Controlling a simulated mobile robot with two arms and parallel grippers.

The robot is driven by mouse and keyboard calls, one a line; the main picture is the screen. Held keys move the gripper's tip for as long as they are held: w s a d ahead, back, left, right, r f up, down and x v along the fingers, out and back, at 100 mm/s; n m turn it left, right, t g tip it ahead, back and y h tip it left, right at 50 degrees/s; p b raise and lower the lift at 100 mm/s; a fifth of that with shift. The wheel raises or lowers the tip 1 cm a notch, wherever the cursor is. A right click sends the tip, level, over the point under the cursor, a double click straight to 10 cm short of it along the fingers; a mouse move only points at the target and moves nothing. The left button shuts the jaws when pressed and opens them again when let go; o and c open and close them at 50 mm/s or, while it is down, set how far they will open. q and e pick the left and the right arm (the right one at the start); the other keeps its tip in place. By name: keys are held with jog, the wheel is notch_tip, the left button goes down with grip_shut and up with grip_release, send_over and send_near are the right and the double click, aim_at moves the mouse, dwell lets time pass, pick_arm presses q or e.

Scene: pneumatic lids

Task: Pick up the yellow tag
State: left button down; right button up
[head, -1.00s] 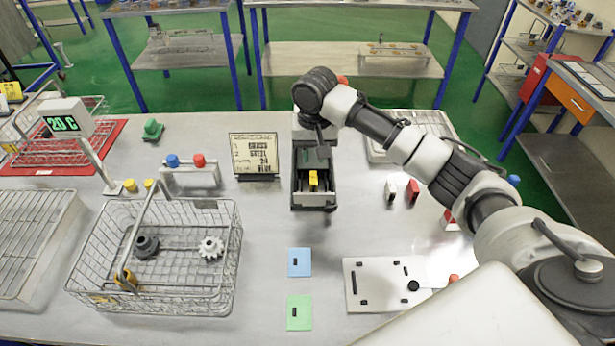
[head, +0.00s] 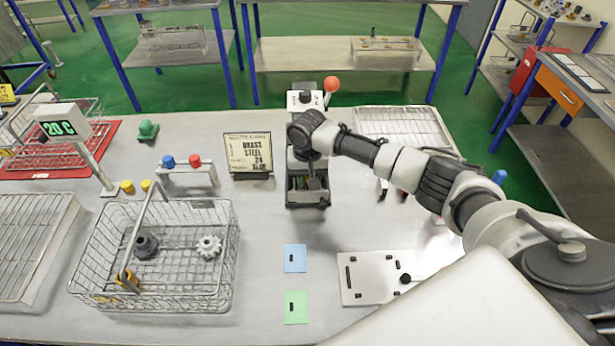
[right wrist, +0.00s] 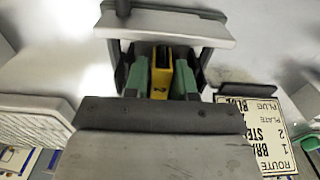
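The yellow tag (right wrist: 161,75) stands upright inside the narrow grey box in the right wrist view. Green pieces stand close on both sides of it, with dark parts outside them. I cannot tell whether these touch the tag. In the head view my right gripper (head: 313,183) points down into the open-topped box (head: 309,205), and my arm hides most of the tag. The box's pale end plate (right wrist: 170,28) shows in the right wrist view. My left gripper is not in view.
A sign card (head: 249,153) stands just left of the box, and a stand with blue and red knobs (head: 188,177) beyond it. A wire basket (head: 225,265) is at the left front. Blue (head: 295,258) and green (head: 296,307) cards lie in front, beside a white plate (head: 372,290).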

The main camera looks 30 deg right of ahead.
grip_shut()
